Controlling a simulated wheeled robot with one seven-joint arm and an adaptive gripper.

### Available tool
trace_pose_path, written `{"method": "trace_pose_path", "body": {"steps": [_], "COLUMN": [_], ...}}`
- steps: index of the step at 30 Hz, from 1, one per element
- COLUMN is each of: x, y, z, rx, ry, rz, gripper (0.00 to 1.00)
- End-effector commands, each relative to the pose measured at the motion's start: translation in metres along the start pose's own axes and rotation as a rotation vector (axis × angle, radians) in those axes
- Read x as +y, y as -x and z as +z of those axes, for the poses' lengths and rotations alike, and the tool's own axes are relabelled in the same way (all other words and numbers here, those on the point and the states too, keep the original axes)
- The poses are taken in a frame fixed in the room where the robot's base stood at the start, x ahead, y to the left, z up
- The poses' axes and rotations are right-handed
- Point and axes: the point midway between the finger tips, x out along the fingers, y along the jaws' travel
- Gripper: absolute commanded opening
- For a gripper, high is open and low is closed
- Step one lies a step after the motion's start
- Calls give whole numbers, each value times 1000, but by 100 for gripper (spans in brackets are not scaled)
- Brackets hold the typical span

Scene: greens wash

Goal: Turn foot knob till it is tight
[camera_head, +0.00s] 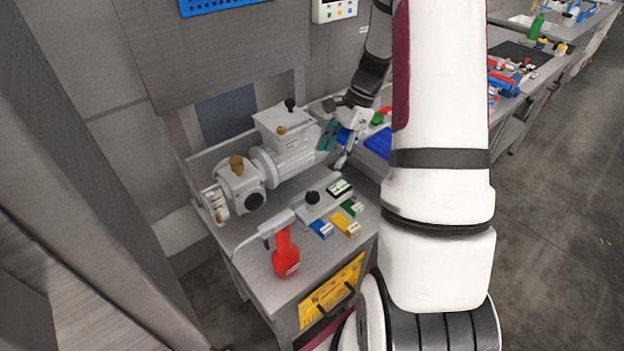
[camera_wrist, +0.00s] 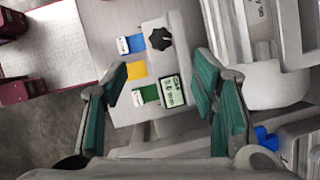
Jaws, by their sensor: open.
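A black lobed knob (camera_head: 312,197) stands on a flat grey plate on the bench; it also shows at the top middle of the wrist view (camera_wrist: 159,39). A second, smaller black knob (camera_head: 290,104) sits on top of the grey motor (camera_head: 298,150). I cannot tell for certain which one is the foot knob. My gripper (camera_head: 336,147) is by the motor's right end, above and behind the plate. In the wrist view its green-padded fingers (camera_wrist: 162,76) are wide apart with nothing between them, pointing towards the plate, clear of the lobed knob.
A small display (camera_head: 339,188) and blue, yellow and green blocks (camera_head: 346,224) lie near the lobed knob. A pump with a brown cap (camera_head: 236,163) stands left of the motor. Blue bins (camera_head: 378,142) are at the right.

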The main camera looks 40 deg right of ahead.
Motion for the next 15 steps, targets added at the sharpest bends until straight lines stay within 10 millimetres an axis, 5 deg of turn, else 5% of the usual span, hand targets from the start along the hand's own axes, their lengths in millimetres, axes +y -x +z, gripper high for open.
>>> {"method": "trace_pose_path", "body": {"steps": [7, 15], "x": [5, 6], "y": [-12, -61], "z": [-2, -2], "rx": [0, -1], "ry": [-70, -67], "rz": [-4, -3], "gripper": [53, 53]}}
